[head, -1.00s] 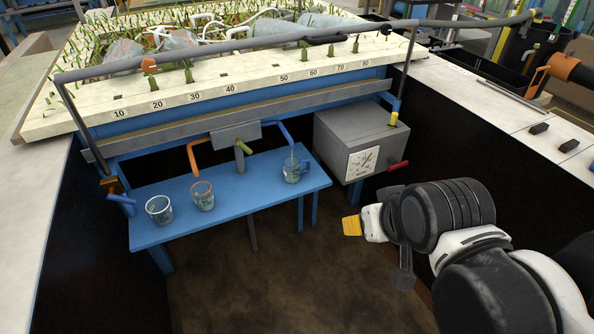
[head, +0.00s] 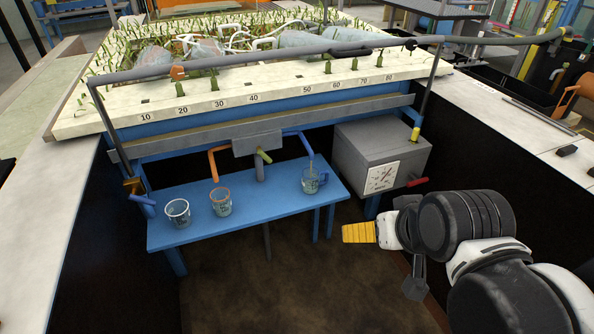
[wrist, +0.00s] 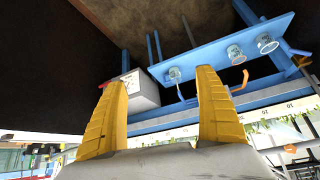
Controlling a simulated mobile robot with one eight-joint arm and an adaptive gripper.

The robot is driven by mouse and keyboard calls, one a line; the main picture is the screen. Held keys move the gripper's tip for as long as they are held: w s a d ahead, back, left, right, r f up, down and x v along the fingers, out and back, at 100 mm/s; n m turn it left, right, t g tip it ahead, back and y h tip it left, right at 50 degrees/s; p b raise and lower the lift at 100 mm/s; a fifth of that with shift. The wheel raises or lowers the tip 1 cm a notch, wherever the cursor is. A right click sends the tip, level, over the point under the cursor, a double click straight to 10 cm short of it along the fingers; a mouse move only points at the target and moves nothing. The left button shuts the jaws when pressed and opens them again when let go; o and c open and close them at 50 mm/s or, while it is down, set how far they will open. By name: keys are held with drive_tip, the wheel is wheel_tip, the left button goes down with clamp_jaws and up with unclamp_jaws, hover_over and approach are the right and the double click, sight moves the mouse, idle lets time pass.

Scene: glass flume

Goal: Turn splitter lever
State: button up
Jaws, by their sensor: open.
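The splitter is a grey box (head: 257,142) under the flume's front rail, with an orange pipe (head: 213,164) on its left and a blue pipe (head: 303,142) on its right. A short olive-green handle (head: 264,156), seemingly the lever, sticks out at its front, tilted. My gripper (head: 345,232) has yellow fingers and is low at the right, in front of the blue table, apart from the lever. In the wrist view its two fingers (wrist: 160,80) are spread with nothing between them. The orange pipe (wrist: 240,82) shows there, upside down; the lever is not clear.
Several measuring cups stand on the blue table (head: 250,213): one clear (head: 178,212), one orange-rimmed (head: 221,202), one under the blue pipe (head: 313,181). A grey gauge box (head: 382,150) with a red handle (head: 418,182) is near my gripper. Dark walls flank the open floor.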

sight(267, 156)
drive_tip(key=w+a+m+t+y+p, duration=0.15)
drive_tip(key=w+a, duration=0.25)
drive_tip(key=w, duration=0.6)
drive_tip(key=w+a+y, duration=0.2)
drive_tip(key=w+a, duration=0.2)
drive_tip(key=w, duration=0.5)
drive_tip(key=w+a+t+y, duration=0.15)
drive_tip(key=w+a, duration=0.25)
drive_tip(key=w, duration=0.6)
drive_tip(key=w+a+f+m+t+y+p, duration=0.2)
drive_tip(key=w+a+f+m+t+y, duration=0.15)
drive_tip(key=w+f, duration=1.1)
drive_tip(key=shift+g, duration=0.55)
drive_tip(key=w+a+f+b, duration=0.1)
drive_tip(key=w+a, duration=0.1)
drive_tip(key=w+a+f+b, duration=0.1)
drive_tip(key=a, duration=0.1)
drive_tip(key=w+a+f+b, duration=0.1)
drive_tip(key=w+a+f, duration=0.1)
drive_tip(key=shift+w+a+b, duration=0.15)
drive_tip(key=shift+w+b, duration=0.2)
drive_tip(key=shift+b, duration=0.05)
drive_tip(key=shift+w+a, duration=0.25)
drive_tip(key=shift+w, duration=0.1)
drive_tip(key=shift+r, duration=0.1)
drive_tip(key=shift+c, duration=0.2)
drive_tip(key=c, duration=1.1)
